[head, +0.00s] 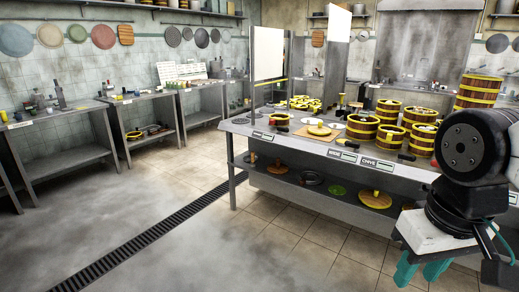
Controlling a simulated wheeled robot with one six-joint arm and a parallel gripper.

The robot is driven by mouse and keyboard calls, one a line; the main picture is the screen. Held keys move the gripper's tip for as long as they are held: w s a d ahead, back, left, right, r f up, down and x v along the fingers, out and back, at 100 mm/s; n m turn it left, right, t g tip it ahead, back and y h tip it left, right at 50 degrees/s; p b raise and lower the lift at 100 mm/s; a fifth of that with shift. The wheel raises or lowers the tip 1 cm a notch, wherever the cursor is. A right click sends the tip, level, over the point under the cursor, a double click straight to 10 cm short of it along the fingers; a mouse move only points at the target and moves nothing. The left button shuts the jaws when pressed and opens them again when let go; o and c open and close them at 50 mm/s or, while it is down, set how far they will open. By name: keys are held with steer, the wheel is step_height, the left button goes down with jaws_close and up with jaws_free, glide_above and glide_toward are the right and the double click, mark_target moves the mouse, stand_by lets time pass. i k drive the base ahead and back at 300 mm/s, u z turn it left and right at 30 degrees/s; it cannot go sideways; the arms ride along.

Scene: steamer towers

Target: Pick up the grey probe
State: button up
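I cannot make out a grey probe for certain; the small items on the benches are too small to tell apart. My gripper (421,274) hangs at the lower right, in front of the long steel table (300,140). Its two teal fingers stand apart with nothing visible between them. The gripper is low and well clear of the table top.
Steamer baskets with yellow bands (362,127) stand on the long table, beside a tan board (318,134). A lower shelf (300,187) holds a yellow-and-wood lid (375,199). Side benches (60,118) line the left wall. The tiled floor (200,235) between is clear.

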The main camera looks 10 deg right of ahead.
mark_target(364, 115)
steer(key=z, duration=0.25)
steer(key=i, duration=2.4)
steer(key=z, duration=0.65)
steer(key=i, duration=0.75)
steer(key=z, duration=0.1)
